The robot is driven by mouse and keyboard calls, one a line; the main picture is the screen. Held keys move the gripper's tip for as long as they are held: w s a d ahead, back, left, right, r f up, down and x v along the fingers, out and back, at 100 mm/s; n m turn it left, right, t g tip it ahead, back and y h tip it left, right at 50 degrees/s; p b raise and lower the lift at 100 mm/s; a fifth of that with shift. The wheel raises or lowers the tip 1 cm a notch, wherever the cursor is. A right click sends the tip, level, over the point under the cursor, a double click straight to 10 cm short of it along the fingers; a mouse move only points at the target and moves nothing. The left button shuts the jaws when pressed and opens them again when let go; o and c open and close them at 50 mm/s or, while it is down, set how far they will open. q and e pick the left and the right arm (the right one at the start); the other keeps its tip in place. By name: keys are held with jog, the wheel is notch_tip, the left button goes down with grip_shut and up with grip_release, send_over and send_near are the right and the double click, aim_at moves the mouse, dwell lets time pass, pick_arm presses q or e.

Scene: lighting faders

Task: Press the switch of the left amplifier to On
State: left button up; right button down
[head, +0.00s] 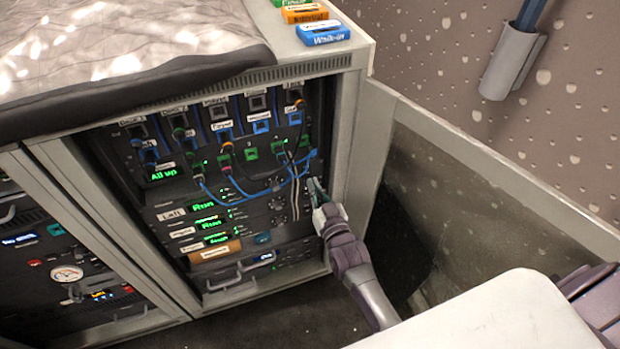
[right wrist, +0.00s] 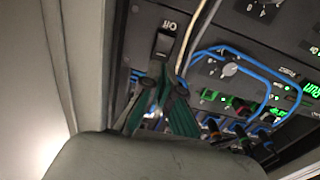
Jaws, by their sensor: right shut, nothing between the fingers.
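In the right wrist view a black rocker switch (right wrist: 165,43) sits on a dark panel, with a small label beside it that seems to read Off. My right gripper (right wrist: 162,86) is shut and empty, its dark green fingertips just short of the switch in that view; I cannot tell if they touch it. In the head view the right gripper (head: 317,188) is at the right edge of the rack (head: 343,125), and I cannot make out the switch there. My left gripper is not in view.
Blue cables (head: 240,190) hang across the rack front, left of the gripper; pale cables (right wrist: 200,30) run close to the fingers. A second rack section (head: 60,235) with a gauge stands at left. A low wall (head: 480,170) bounds the right side. Coloured labelled blocks (head: 325,33) lie on top.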

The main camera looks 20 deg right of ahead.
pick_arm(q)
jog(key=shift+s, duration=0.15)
pick_arm(e)
jog(key=s, duration=0.4)
jog(key=shift+s+f, duration=0.2)
jog(key=shift+s, duration=0.2)
